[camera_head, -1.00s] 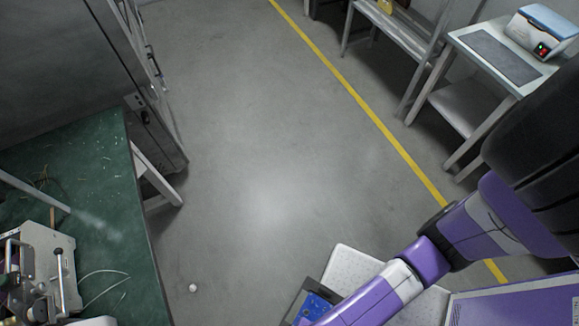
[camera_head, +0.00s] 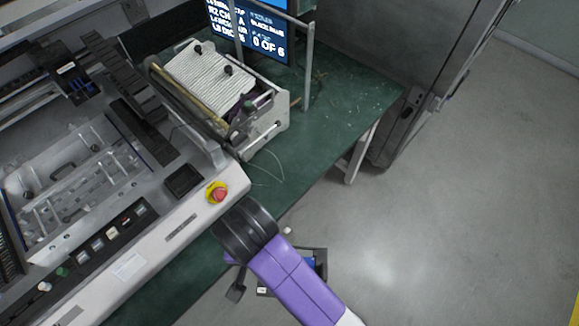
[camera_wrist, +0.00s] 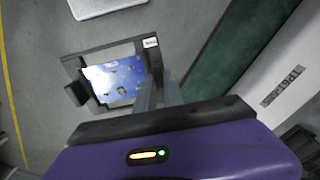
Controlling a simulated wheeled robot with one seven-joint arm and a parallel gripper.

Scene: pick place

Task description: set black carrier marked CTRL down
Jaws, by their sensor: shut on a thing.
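The black carrier (camera_wrist: 105,50) is an open frame around a blue board (camera_wrist: 115,80). A small white label (camera_wrist: 150,42) sits at its corner; its print is too small to read for certain. My gripper (camera_wrist: 158,88) is shut on the carrier's side bar and holds it over the grey floor, next to the green bench. In the head view the carrier (camera_head: 321,258) shows only in part, below and right of the bench edge. My purple arm hides most of it and the gripper's fingers there.
The green bench (camera_head: 345,100) carries a large machine with a red emergency button (camera_head: 217,193) at its front corner. A device with a ribbed white stack (camera_head: 210,78) and a screen (camera_head: 248,28) stand behind. A grey cabinet (camera_head: 400,60) stands beyond. Floor at right is clear.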

